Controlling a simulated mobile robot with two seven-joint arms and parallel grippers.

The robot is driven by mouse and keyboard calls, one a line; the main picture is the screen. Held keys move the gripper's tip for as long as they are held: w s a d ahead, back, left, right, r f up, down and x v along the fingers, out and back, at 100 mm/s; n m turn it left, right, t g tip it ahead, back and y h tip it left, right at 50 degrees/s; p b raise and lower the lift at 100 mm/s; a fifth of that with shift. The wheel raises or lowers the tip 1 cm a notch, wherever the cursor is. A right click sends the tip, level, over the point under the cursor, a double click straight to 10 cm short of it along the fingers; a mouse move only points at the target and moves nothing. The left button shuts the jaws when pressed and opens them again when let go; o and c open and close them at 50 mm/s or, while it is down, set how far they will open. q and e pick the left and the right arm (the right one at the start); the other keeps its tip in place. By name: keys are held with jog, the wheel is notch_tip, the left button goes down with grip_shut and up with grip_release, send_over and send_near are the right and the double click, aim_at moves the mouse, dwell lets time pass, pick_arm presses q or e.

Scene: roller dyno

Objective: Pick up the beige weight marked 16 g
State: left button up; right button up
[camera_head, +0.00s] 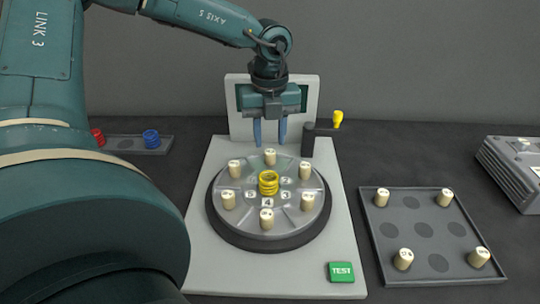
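Several beige weights stand upright on the round grey turntable, such as the rear beige weight (270,156) and the front beige weight (266,218). More stand on the grey tray at the right, such as the front-left beige weight (403,259) and the front-right beige weight (479,257). Their marks are too small to read, so I cannot tell which is 16 g. My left gripper (270,132) points down behind and above the rear beige weight, its two blue fingers apart with nothing between them. My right gripper is not in view.
The turntable (267,235) has a yellow ringed stack (268,182) at its centre. A dark post with a yellow knob (337,118) stands behind right. A green TEST button (341,271) is at the front. The tray (409,216) has several empty round spots. A grey box (515,165) sits far right.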

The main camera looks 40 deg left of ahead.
aim_at(270, 151)
pick_arm(q)
notch_tip(270, 151, down, 4)
jog(key=shift+w+a+f+p, duration=0.1)
jog(key=shift+w+f+p, duration=0.05)
jog(key=shift+f+p, duration=0.15)
jog(key=shift+r, duration=0.1)
jog(key=c, duration=0.7)
